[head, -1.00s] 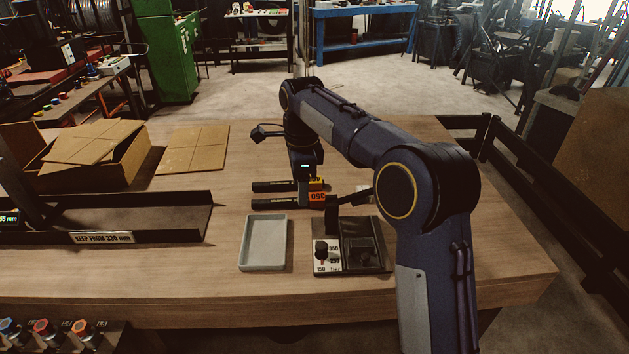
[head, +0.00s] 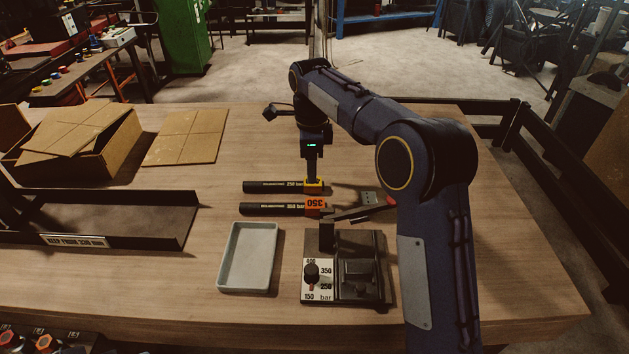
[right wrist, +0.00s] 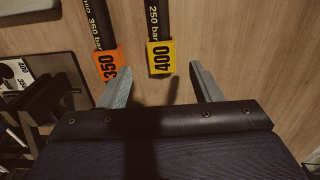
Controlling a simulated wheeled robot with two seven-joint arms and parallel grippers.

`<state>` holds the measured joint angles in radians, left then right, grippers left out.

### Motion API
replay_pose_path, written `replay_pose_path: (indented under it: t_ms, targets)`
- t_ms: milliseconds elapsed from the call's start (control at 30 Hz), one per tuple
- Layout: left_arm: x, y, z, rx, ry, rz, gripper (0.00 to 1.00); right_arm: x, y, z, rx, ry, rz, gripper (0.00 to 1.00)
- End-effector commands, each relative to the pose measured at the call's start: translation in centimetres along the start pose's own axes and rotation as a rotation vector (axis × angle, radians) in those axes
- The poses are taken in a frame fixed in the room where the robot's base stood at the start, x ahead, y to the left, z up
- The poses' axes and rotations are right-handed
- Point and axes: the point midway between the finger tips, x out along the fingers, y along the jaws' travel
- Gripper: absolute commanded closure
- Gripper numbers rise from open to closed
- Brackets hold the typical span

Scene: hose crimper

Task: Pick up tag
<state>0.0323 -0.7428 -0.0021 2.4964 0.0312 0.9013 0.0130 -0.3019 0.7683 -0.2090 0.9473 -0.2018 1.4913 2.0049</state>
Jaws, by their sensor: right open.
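Two tags lie on the wooden table at the right ends of two black hoses. The yellow tag (head: 315,188) is on the farther hose (head: 272,186), and the orange tag (head: 315,207) is on the nearer hose (head: 270,209). In the right wrist view, the yellow tag (right wrist: 161,58) reads 400 beside a "250 bar" label, and the orange tag (right wrist: 110,64) reads 350. My right gripper (right wrist: 160,86) is open and empty, pointing down. The yellow tag lies ahead between its fingers; the orange one is off to the left. My left gripper is out of view.
A grey tray (head: 235,289) and a crimper unit with a pressure dial (head: 311,272) stand nearer than the hoses. A cardboard box (head: 112,163) stands at the left.

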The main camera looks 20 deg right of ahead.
Motion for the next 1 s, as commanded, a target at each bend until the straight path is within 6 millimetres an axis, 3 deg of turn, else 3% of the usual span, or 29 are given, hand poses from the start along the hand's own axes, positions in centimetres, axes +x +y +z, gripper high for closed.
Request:
replay_pose_path:
  t_ms: [300, 633, 1000]
  targets:
    - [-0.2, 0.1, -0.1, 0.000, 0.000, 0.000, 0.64, 4.4, -0.1, 0.4, 0.001, 0.002, 0.002, 0.42]
    - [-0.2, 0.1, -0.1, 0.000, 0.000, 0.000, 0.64, 5.2, -0.1, 0.5, 0.001, 0.000, -0.001, 0.42]
    - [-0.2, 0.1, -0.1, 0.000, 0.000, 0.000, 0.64, 5.2, -0.1, 0.5, 0.001, 0.000, -0.001, 0.89]
